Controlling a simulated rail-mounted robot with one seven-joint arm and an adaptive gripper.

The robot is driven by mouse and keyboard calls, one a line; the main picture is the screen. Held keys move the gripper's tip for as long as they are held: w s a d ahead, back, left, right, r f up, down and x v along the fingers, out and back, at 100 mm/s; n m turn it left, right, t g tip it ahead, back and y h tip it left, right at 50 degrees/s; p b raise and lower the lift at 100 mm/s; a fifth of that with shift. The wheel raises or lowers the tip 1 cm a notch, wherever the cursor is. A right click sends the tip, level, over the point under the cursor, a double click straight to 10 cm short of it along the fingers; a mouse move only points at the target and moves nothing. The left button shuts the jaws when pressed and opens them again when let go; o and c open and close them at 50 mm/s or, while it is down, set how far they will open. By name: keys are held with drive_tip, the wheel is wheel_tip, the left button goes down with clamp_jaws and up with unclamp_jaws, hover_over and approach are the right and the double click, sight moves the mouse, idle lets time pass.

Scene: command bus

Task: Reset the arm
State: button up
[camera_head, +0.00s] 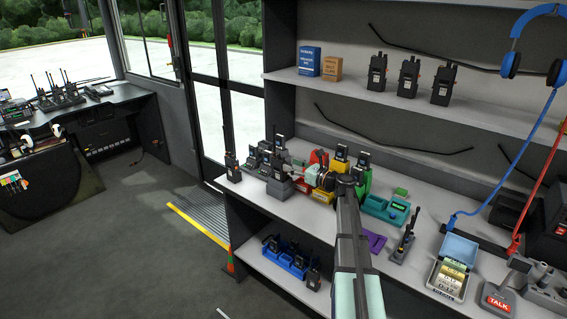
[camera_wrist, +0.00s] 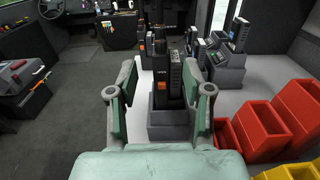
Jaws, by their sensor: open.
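My arm reaches from the lower right over the counter in the head view. My gripper (camera_head: 292,163) is at the counter's left part, near a radio in a grey charger base. In the wrist view my gripper (camera_wrist: 161,105) is open, its two padded fingers spread wide. A dark radio (camera_wrist: 168,80) stands upright in a grey charger base (camera_wrist: 168,122) ahead of the fingers, seen in the gap between them. I cannot tell whether the fingers touch it. Nothing is held between the fingers as far as the frames show.
More radios in grey chargers (camera_wrist: 229,68) stand beyond. Red bins (camera_wrist: 285,115) lie close on the right. A teal tray (camera_head: 385,210), a card box (camera_head: 452,268) and several radios on the upper shelf (camera_head: 340,86) surround the arm. The floor (camera_head: 130,240) left is clear.

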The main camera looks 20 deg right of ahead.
drive_tip(key=shift+v, duration=2.05)
